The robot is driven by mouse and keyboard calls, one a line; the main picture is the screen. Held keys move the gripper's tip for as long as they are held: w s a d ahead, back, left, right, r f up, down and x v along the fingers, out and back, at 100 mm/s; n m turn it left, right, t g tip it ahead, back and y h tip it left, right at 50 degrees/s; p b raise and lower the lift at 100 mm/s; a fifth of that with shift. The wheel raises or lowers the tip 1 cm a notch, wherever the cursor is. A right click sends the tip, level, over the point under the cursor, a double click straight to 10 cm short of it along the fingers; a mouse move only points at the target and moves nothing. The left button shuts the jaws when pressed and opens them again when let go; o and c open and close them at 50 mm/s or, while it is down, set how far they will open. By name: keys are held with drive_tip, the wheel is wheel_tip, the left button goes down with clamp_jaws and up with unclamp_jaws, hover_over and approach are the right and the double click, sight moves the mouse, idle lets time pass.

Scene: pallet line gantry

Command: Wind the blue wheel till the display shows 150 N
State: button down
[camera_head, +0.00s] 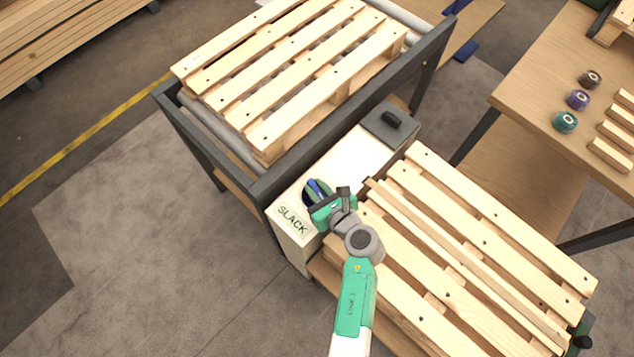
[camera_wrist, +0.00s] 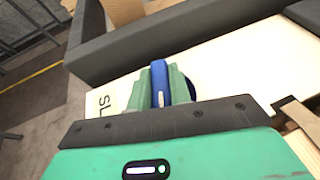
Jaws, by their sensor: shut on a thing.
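The blue wheel (camera_head: 316,187) sits on top of the cream housing (camera_head: 343,163), near its front left end. My gripper (camera_head: 322,199) is over the wheel from the right side and hides much of it. In the wrist view the blue piece (camera_wrist: 160,84) of the wheel stands between the two green fingers (camera_wrist: 163,90), which are shut on it. The display (camera_head: 292,219) on the housing reads SLACK; in the wrist view only its first letters show. No number in newtons is visible.
A dark box with a black knob (camera_head: 391,120) is at the housing's far end. A pallet (camera_head: 290,70) lies on the dark-framed roller conveyor (camera_head: 262,187) behind. Another pallet (camera_head: 470,250) lies close on the right. A wooden table (camera_head: 540,90) holds several small rolls and wood strips.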

sight(310, 222)
drive_tip(key=m+h+p, duration=0.1)
drive_tip(key=h+p, duration=0.1)
drive_tip(key=m+t+h+p, duration=0.1)
drive_tip(key=m+h+p, duration=0.1)
drive_tip(key=p, duration=0.1)
drive_tip(key=m+h+p, duration=0.1)
drive_tip(key=m+p, duration=0.1)
drive_tip(key=shift+a+r+t+h, duration=0.15)
drive_tip(key=shift+r+t+h, duration=0.15)
drive_tip(key=shift+t+h, duration=0.1)
drive_tip(key=shift+f+m+h+p, duration=0.15)
drive_tip(key=shift+m+h+p, duration=0.6)
drive_tip(key=shift+m+h, duration=0.25)
drive_tip(key=shift+f+m+h+p, duration=0.1)
drive_tip(key=shift+m+h+p, duration=0.6)
drive_tip(key=shift+m+h, duration=0.3)
drive_tip(key=shift+h, duration=0.3)
drive_tip(key=c, duration=1.3)
unclamp_jaws()
drive_tip(key=shift+p+v, duration=1.85)
drive_tip(key=shift+v, duration=2.05)
drive_tip(key=shift+r, duration=0.1)
